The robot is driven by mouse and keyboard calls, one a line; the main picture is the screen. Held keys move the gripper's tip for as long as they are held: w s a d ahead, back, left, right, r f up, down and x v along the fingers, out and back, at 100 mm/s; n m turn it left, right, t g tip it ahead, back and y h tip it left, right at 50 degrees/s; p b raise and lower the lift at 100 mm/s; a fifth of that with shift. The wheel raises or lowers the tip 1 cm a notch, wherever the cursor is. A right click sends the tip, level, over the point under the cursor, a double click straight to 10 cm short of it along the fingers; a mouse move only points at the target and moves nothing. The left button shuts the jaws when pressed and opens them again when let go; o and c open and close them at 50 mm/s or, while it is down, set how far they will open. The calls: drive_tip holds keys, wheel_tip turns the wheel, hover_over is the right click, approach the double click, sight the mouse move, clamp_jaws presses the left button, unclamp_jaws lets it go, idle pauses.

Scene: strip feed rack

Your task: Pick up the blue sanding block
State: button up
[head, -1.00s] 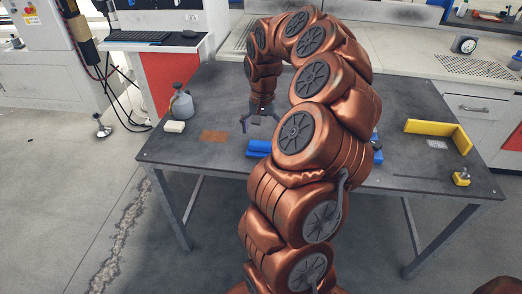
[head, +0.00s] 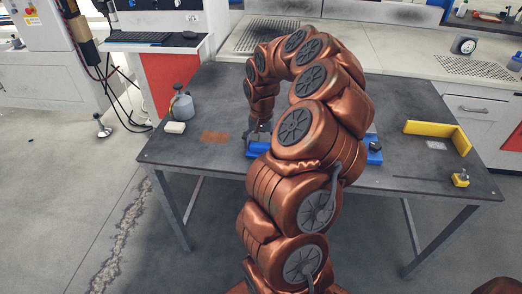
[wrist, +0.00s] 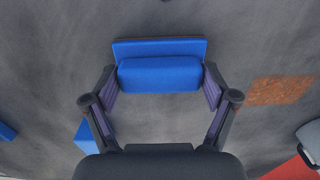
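The blue sanding block (wrist: 160,75) lies on the dark table, between my gripper's fingers in the wrist view. A thin blue strip (wrist: 160,45) shows along its upper side; I cannot tell if it is part of the block. My gripper (wrist: 160,80) is open, with one finger by each short end of the block. The fingers look very near the ends, and contact cannot be made out. In the head view my arm partly hides the block (head: 256,148).
Another blue piece (head: 375,150) with a dark knob sits right of my arm. A yellow angled fence (head: 440,130) and a small yellow item (head: 461,178) stand farther right.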

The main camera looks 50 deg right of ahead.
sight(262, 144)
drive_tip(key=c, duration=0.6)
drive_tip(key=shift+r, duration=1.45)
drive_tip(key=shift+s+d+r, duration=0.1)
drive_tip(key=shift+s+r, duration=0.1)
drive_tip(key=shift+r, duration=0.15)
drive_tip(key=s+d, duration=0.1)
drive_tip(key=s, duration=0.4)
drive_tip(key=s+d+r+b, duration=0.1)
drive_tip(key=s, duration=0.4)
drive_tip(key=s+d+b, duration=0.1)
drive_tip(key=s, duration=0.4)
drive_tip(key=shift+s+d+r, duration=0.1)
drive_tip(key=shift+d+r, duration=0.1)
drive_tip(key=shift+d, duration=0.2)
